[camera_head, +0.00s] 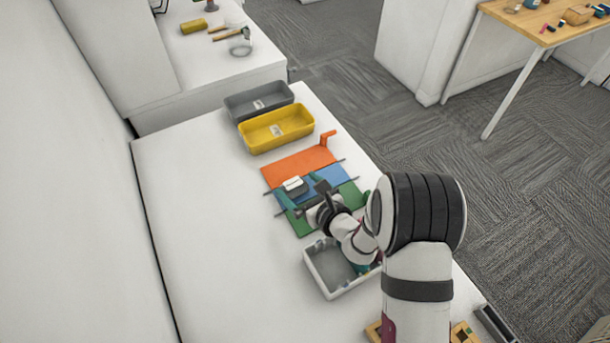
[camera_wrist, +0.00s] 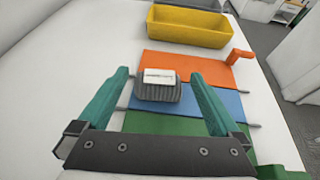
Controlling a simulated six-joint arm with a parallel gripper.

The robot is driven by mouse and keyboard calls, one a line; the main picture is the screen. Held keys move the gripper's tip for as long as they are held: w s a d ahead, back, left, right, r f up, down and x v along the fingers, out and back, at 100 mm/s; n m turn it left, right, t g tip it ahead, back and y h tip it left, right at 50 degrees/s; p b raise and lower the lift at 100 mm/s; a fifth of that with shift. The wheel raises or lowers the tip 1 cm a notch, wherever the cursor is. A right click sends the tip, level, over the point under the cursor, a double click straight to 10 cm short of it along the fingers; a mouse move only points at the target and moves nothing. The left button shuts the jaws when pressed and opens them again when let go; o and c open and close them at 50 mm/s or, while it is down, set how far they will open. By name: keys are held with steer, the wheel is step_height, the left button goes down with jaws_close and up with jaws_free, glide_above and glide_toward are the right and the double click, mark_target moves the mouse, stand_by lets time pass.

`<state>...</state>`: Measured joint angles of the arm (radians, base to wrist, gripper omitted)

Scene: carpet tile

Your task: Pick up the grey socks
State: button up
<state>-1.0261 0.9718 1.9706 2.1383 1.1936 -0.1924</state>
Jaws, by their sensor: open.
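The grey socks (camera_wrist: 158,90) are a small folded, ribbed bundle with a white paper label on top. In the wrist view they lie on the blue mat (camera_wrist: 196,103), near its left end and its border with the orange mat (camera_wrist: 190,66). They also show in the head view (camera_head: 294,188), just beyond my gripper. My gripper (camera_wrist: 160,80) is open, its two teal fingers spread to the left and right of the socks. I see no finger touching them, and the height of the fingertips above the table is hard to tell.
A yellow bin (camera_head: 275,130) and a grey bin (camera_head: 258,101) stand beyond the mats. A green mat (camera_head: 300,222) lies nearer. A white-rimmed bin (camera_head: 322,284) stands close to my arm. An orange peg-like piece (camera_head: 328,137) rises at the orange mat's right corner. The table's left side is clear.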

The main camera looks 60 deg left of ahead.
step_height(320, 180, down, 2)
steer(key=shift+f, duration=0.1)
steer(key=x, duration=0.7)
steer(key=shift+a, duration=0.25)
steer(key=c, duration=1.1)
steer(key=shift+o, duration=0.2)
